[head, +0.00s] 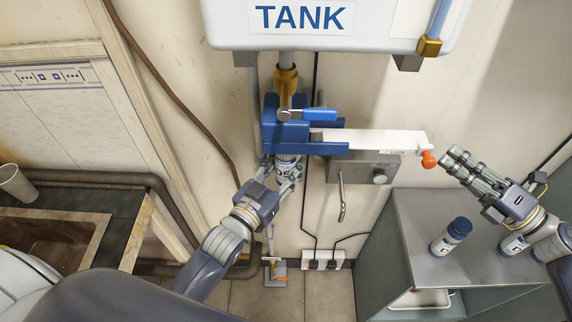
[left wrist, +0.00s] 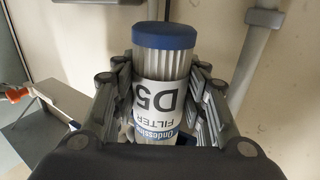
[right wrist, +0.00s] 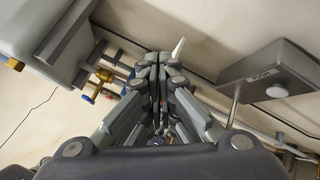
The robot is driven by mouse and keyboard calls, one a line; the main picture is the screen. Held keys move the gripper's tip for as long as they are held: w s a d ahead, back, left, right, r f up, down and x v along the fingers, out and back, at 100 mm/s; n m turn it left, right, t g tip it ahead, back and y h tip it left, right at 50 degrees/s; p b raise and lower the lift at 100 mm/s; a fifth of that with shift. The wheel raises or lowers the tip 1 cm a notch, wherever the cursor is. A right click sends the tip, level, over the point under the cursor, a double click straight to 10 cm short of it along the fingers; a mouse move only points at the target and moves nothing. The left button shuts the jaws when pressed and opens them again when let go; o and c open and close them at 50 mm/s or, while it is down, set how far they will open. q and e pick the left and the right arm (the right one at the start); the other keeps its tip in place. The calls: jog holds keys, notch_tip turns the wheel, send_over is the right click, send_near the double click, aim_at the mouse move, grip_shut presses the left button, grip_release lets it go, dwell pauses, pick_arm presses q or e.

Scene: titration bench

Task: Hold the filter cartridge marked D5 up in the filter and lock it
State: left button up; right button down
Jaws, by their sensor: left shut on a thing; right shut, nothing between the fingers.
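The cartridge marked D5 (left wrist: 160,95) is white and pleated with a blue cap and stands upright in the left wrist view. My left gripper (left wrist: 163,105) is shut around it. In the head view the cartridge (head: 287,166) is directly below the blue filter housing (head: 276,135), which hides its top; I cannot tell if it is fully seated. A white lever (head: 375,139) reaches right from the housing and ends in an orange knob (head: 429,160). My right gripper (head: 450,163) is shut and empty, just right of the knob; I cannot tell if they touch.
A white tank (head: 390,30) hangs above the filter. A grey box (head: 362,167) is on the wall behind the lever. A blue-capped cartridge (head: 450,238) stands on the grey cabinet (head: 420,215) at right, with another (head: 514,245) near my right arm. A sink (head: 50,240) is at left.

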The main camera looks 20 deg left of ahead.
aim_at(431, 163)
jog(key=shift+s+a, duration=0.1)
jog(key=shift+a, duration=0.1)
jog(key=shift+s+a, duration=0.3)
jog(key=shift+a, duration=0.7)
jog(key=shift+s+a, duration=0.25)
jog(key=shift+a, duration=0.9)
jog(key=shift+s+a, duration=0.2)
jog(key=shift+a, duration=0.3)
jog(key=w+d, duration=0.2)
jog(key=d, duration=0.5)
pick_arm(q)
jog(key=o, duration=1.3)
jog(key=shift+c, duration=0.2)
